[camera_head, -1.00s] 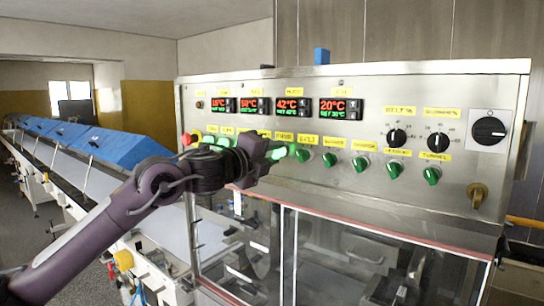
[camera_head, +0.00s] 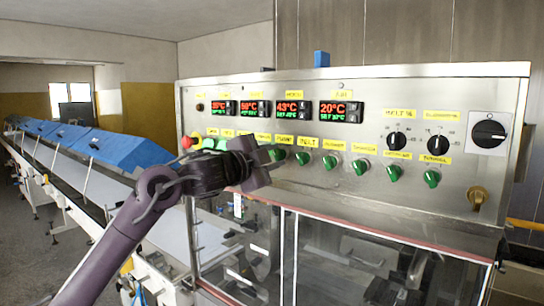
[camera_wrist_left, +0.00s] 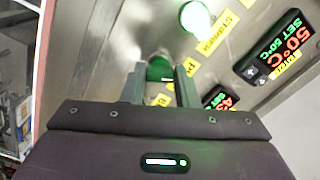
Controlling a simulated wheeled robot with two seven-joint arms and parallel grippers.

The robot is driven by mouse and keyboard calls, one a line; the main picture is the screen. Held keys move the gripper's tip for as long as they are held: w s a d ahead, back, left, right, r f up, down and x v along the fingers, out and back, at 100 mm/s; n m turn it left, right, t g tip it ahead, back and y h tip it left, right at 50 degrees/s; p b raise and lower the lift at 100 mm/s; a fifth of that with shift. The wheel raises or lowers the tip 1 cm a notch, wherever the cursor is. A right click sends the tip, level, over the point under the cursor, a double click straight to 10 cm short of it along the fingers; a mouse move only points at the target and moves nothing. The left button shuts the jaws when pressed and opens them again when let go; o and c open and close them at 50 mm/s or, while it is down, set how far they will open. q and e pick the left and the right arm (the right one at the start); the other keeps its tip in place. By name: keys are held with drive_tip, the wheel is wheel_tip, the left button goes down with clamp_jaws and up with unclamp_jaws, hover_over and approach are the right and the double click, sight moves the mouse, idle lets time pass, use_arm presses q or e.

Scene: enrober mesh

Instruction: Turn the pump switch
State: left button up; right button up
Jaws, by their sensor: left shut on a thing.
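The pump switch is a green knob that shows in the left wrist view (camera_wrist_left: 160,70), between my two fingers. A yellow label that seems to read PUMP (camera_head: 284,141) is above it in the head view. My left gripper (camera_head: 272,158) is at the front panel and also shows in the left wrist view (camera_wrist_left: 160,88), its fingers shut on the knob. The fingers hide the knob's sides, and its exact turn angle is hard to tell. My right gripper is in neither view.
More green knobs (camera_head: 303,159) sit in a row to the right. A lit green knob (camera_wrist_left: 195,17) is close to my fingers. A red button (camera_head: 187,142) is at the panel's left. Temperature displays (camera_head: 341,111) are above, a glass-fronted enclosure (camera_head: 350,250) below.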

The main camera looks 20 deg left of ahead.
use_arm(q)
drive_tip(key=shift+n, duration=0.4)
drive_tip(key=o, duration=1)
drive_tip(key=shift+s+a+f, duration=0.1)
drive_tip(key=shift+s+a, duration=0.05)
drive_tip(key=shift+s, duration=0.2)
drive_tip(key=b+v, duration=0.3)
drive_tip(key=v, duration=0.4)
drive_tip(key=shift+b, duration=0.3)
